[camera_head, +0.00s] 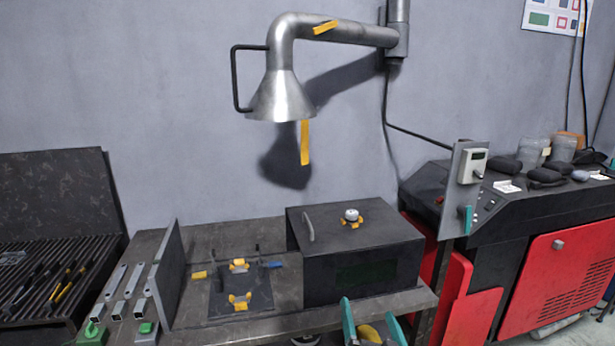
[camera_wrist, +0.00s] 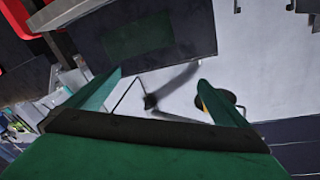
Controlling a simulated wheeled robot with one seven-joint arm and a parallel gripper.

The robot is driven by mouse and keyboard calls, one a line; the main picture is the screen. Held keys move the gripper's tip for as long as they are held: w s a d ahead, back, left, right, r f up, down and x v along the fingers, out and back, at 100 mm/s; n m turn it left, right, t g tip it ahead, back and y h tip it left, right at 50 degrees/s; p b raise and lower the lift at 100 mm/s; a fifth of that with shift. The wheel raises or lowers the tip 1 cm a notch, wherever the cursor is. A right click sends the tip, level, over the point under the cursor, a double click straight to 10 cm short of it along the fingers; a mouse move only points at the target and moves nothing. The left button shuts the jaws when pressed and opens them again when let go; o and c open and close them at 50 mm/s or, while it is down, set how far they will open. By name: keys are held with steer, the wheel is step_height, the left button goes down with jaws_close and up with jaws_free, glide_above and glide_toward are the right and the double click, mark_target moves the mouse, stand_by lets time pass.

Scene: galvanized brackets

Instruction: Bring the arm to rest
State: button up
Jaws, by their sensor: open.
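My gripper (camera_head: 371,318) shows at the bottom edge of the head view, in front of the bench and just right of its middle. Its two green fingers stand apart. In the wrist view my gripper (camera_wrist: 160,92) is also open, with nothing held between the fingers. Most of my arm is out of the head view. A yellow rounded part shows between the fingers in the head view; I cannot tell what it belongs to.
A dark box (camera_head: 340,262) stands on the grey bench (camera_head: 250,235) behind my gripper. A metal extraction hood (camera_head: 282,98) hangs above. A red and black machine (camera_head: 560,260) stands right, and a ribbed dark tray (camera_head: 60,262) left. An upright plate (camera_head: 168,272) divides the bench.

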steer(key=s+a+f+g+h, duration=0.1)
steer(key=s+a+f, duration=0.4)
steer(key=s+f, duration=0.6)
steer(key=s+a+f+g+h, duration=0.1)
steer(key=s+a+f, duration=0.3)
steer(key=s+f, duration=0.6)
steer(key=s+a+r+n, duration=0.1)
steer(key=s+a+r, duration=0.1)
steer(key=s, duration=0.7)
steer(key=s+a+r+n, duration=0.2)
steer(key=s, duration=0.7)
steer(key=s+a+r+n+g+y, duration=0.1)
steer(key=s+a, duration=0.1)
steer(key=s, duration=0.8)
steer(key=shift+a+r+n, duration=0.3)
steer(key=shift+a+r, duration=0.05)
steer(key=shift+r, duration=0.05)
